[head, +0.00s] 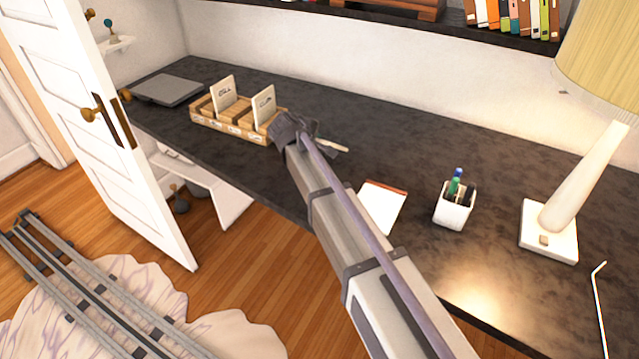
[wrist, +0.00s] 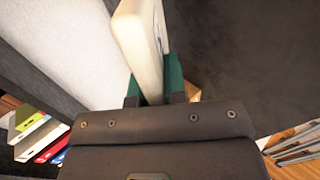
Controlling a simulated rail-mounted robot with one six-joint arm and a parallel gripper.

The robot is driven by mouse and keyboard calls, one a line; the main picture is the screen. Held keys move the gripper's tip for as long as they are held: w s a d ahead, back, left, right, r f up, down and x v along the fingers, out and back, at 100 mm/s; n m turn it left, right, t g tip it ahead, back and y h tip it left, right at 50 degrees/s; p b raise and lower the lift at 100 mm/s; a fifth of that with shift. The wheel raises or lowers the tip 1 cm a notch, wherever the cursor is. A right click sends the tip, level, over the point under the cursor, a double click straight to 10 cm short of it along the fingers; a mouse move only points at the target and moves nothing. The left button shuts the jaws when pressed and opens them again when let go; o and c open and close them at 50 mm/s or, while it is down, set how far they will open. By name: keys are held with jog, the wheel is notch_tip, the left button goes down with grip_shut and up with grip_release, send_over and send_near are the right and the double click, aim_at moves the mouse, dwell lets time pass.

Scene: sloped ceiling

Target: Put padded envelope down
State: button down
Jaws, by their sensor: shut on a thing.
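My gripper (head: 318,143) is over the dark desk, just right of the wooden rack, and is shut on a flat cream thing, which I take to be the padded envelope (head: 334,146). In the wrist view the padded envelope (wrist: 140,42) stands between the green finger pads of my gripper (wrist: 155,88), its thin edge toward the camera. Part of a dark mark shows on its side. In the head view my arm hides most of it, and I cannot tell whether it touches the desk. The wooden rack (head: 232,122) holds two upright cream cards or envelopes (head: 224,92) in separate slots.
A closed grey laptop or flat case (head: 167,89) lies left of the rack. A notepad (head: 381,207), a white pen cup (head: 454,206) and a lamp (head: 548,228) stand to the right. A shelf with books (head: 515,20) overhangs the back. A white door (head: 95,120) stands open at left.

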notch_tip(320, 180, down, 6)
jog(key=b, duration=0.4)
jog(key=shift+f+b, duration=0.2)
jog(key=shift+b, duration=0.2)
jog(key=shift+r, duration=0.1)
jog(key=c, duration=1.3)
grip_release()
jog(key=shift+c, duration=0.2)
jog(key=p+v, duration=0.5)
jog(key=v, duration=0.3)
